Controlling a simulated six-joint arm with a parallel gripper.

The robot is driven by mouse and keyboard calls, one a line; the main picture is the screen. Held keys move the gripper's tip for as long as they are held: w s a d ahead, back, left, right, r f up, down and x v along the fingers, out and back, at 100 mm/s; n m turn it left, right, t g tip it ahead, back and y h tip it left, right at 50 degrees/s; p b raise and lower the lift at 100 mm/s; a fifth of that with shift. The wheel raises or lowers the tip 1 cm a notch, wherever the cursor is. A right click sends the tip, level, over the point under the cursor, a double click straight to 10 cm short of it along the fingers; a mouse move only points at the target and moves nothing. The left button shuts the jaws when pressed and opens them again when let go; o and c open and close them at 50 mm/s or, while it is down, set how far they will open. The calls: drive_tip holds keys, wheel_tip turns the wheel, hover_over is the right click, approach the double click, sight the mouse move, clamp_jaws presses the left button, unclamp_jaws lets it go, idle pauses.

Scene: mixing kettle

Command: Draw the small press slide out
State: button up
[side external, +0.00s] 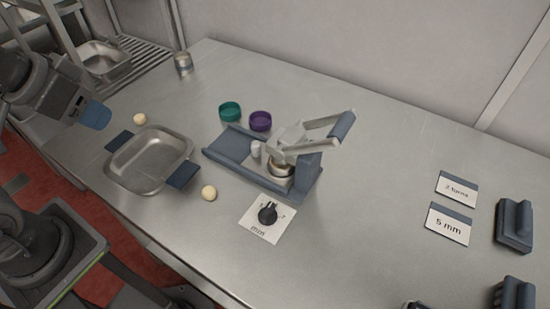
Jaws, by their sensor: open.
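The small press (232,146) stands mid-table on a blue-grey base, with a pale lever arm and a blue handle (342,125) reaching up to the right. A round metal piece (281,170) sits under the lever head. A small pale knob (256,149) stands on the base to its left. It may belong to the slide, but I cannot tell the slide apart from the base. My gripper (95,113) is at the left, above the table's far-left part, well apart from the press. Its blue fingertips hold nothing visible; it is open.
A metal tray (117,160) with blue handles lies left of the press, with pale balls (209,193) nearby. Green (230,111) and purple (260,120) cups stand behind. A dial card (251,220) lies in front. Labels (449,223) and blue blocks (515,226) are far right.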

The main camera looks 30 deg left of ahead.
drive_tip(key=shift+o, duration=0.2)
drive_tip(key=m+g+h, duration=0.2)
drive_tip(key=m+g, duration=0.4)
drive_tip(key=m, duration=1.2)
hover_over(255, 143)
drive_tip(key=a, duration=0.1)
wheel_tip(255, 143, down, 12)
drive_tip(key=shift+d+f, duration=0.2)
drive_tip(key=shift+f, duration=1.05)
drive_tip(key=shift+d+f, duration=0.2)
drive_tip(key=shift+f, duration=1)
drive_tip(key=shift+d+f, duration=0.2)
drive_tip(key=shift+f, duration=1.05)
